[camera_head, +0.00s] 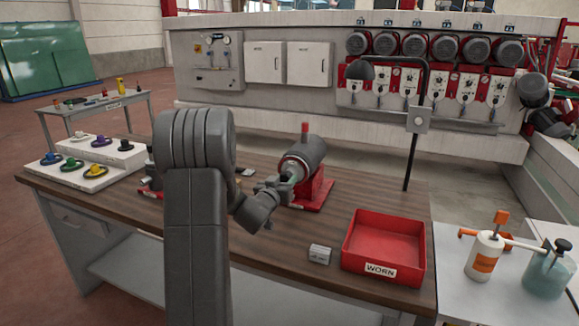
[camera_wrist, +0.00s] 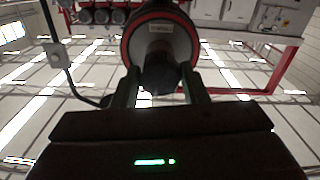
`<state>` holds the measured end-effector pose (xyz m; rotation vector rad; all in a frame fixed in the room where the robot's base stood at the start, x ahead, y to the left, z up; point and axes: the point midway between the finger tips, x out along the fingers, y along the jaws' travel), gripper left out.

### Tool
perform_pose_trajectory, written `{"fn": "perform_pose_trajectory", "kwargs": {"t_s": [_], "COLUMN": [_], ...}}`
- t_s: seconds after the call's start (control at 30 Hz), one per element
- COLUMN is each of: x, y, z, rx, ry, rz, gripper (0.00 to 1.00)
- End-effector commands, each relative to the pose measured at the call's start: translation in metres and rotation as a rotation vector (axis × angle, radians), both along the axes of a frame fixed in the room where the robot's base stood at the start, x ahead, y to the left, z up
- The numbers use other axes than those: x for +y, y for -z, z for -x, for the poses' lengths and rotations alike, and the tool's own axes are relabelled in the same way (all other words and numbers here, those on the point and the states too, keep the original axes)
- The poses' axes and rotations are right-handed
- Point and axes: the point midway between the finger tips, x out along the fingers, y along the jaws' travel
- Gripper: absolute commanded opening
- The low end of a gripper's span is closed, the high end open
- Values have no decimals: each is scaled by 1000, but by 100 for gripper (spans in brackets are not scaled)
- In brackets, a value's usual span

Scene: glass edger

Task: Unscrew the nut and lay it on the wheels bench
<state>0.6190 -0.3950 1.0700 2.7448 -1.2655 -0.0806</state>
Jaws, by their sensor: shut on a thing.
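My gripper (camera_head: 282,186) reaches the front end of a grey cylindrical spindle unit (camera_head: 308,152) on a red stand, on the wood-topped bench (camera_head: 190,216). In the wrist view the two fingers (camera_wrist: 161,88) are shut on a dark nut (camera_wrist: 160,75). The nut sits in front of the spindle's round pale face with a red rim (camera_wrist: 127,45); I cannot tell how far it is threaded on. In the head view the gripper hides the nut. Several coloured wheels, including a yellow one (camera_head: 96,169), lie on a white stepped stand at the bench's left.
A red bin labelled WORN (camera_head: 385,246) and a small grey block (camera_head: 320,254) stand at the bench's right front. A black lamp post (camera_head: 412,150) rises behind. A white bottle (camera_head: 484,256) stands on a side table. Bare wood lies left of the block.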

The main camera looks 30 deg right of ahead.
Motion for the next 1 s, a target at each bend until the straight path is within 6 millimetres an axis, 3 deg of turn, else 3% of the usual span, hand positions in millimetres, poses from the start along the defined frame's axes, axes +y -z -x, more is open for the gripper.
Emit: {"fn": "perform_pose_trajectory", "kwargs": {"t_s": [0.6,0.97,1.0], "x": [1,1,1], "y": [-2,2,2], "z": [1,1,1], "rx": [597,667,667], "ry": [0,-1,-1], "rz": [503,564,564], "gripper": [12,12,42]}}
